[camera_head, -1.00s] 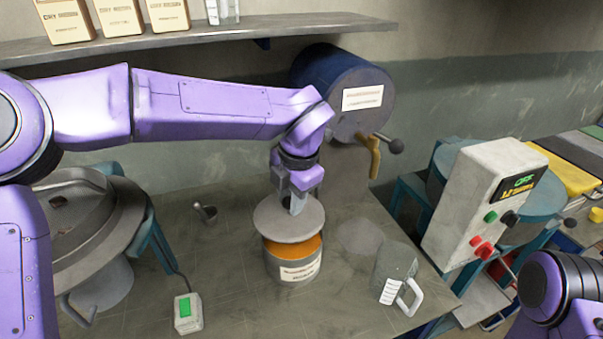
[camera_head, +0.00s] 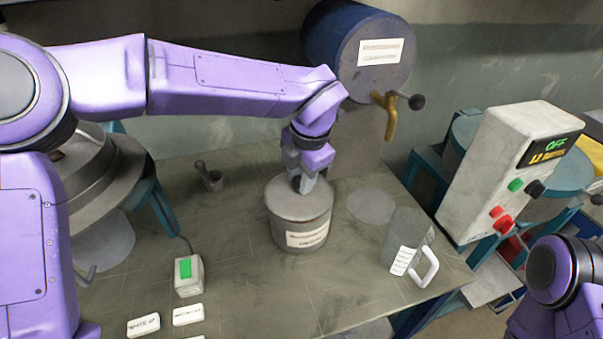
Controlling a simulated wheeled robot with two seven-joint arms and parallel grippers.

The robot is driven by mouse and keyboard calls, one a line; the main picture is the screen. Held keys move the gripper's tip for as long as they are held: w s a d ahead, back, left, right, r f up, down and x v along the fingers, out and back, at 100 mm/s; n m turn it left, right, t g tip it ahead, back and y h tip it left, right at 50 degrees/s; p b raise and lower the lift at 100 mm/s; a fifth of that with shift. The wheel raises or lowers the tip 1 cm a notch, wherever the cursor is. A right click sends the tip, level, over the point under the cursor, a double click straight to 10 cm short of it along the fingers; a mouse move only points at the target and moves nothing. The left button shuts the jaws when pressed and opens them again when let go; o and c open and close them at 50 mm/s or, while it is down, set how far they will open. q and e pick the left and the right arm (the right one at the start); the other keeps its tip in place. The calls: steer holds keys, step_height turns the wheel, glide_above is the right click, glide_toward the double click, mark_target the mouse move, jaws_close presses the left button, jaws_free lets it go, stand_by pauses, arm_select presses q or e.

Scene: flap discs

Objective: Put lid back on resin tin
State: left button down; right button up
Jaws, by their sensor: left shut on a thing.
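The resin tin (camera_head: 292,236) stands upright on the workbench, a grey cylinder with a white label on its front. The grey round lid (camera_head: 293,198) sits level on top of the tin, and no orange resin shows now. My left gripper (camera_head: 304,186) is over the far part of the lid, pointing down, shut on the lid's grip, which its fingers mostly hide. My right arm shows only at the lower right edge; its gripper is out of view.
A clear jug (camera_head: 404,241) with a white handle stands right of the tin. A blue drum (camera_head: 352,50) with a brass tap is behind. A small green-topped box (camera_head: 188,274) and white labels (camera_head: 144,324) lie front left. A small scoop (camera_head: 209,177) lies back left.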

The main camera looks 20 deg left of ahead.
arm_select(q)
steer(key=shift+w+r+p, duration=0.1)
steer(key=shift+p, duration=0.3)
stand_by(0.3)
stand_by(0.7)
steer(key=shift+f+p, duration=0.2)
steer(key=shift+p, duration=0.15)
stand_by(0.4)
stand_by(0.6)
stand_by(0.3)
steer(key=shift+c, duration=1.3)
jaws_free()
steer(key=shift+r+p, duration=0.1)
steer(key=shift+p, duration=0.25)
